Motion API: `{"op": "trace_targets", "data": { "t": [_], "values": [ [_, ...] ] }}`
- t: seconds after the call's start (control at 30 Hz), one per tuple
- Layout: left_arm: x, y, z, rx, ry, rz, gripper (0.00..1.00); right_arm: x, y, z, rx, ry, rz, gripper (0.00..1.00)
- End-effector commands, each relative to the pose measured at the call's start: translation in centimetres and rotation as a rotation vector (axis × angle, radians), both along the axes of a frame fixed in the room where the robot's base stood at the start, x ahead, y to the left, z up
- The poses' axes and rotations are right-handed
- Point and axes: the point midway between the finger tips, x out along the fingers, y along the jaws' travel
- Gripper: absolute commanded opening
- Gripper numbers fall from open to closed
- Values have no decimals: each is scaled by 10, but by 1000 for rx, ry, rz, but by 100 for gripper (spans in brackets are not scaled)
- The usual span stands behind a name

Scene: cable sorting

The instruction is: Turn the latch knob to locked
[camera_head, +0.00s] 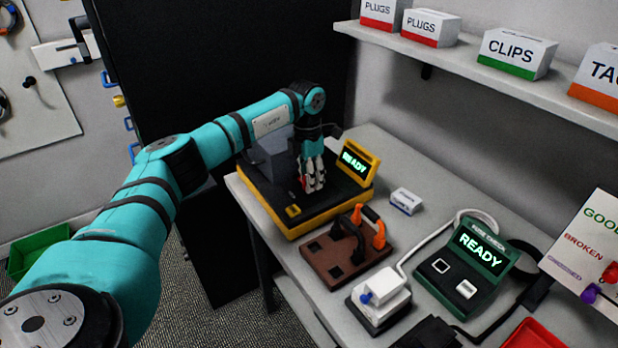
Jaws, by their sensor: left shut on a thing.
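A black and yellow tester (283,211) with a lit READY screen (354,160) stands at the far left end of the bench. My left arm reaches over it from the left. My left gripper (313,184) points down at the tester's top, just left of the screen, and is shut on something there. A small red part (302,184) shows beside the fingers. It may be the latch knob; the fingers hide most of it, and I cannot tell which way it is turned. My right gripper is not in view.
A brown block with black and orange handles (340,272), a white device with a blue knob (379,298) and a green tester (468,272) stand nearer on the bench. A small white labelled box (406,201) sits right of the yellow tester. A shelf (470,68) with labelled boxes hangs above.

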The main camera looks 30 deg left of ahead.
Motion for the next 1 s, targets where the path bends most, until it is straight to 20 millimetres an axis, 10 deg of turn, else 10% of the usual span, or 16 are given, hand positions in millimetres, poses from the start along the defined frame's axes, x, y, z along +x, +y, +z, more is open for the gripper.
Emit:
{"op": "trace_targets", "data": {
  "t": [0.87,0.9,1.0],
  "values": [
    [1,0,2,1,-5,-164,1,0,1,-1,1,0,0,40],
    [1,0,2,1,-5,-164,35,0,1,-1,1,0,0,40],
    [1,0,2,0,-4,-163,48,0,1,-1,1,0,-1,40]
  ]
}}
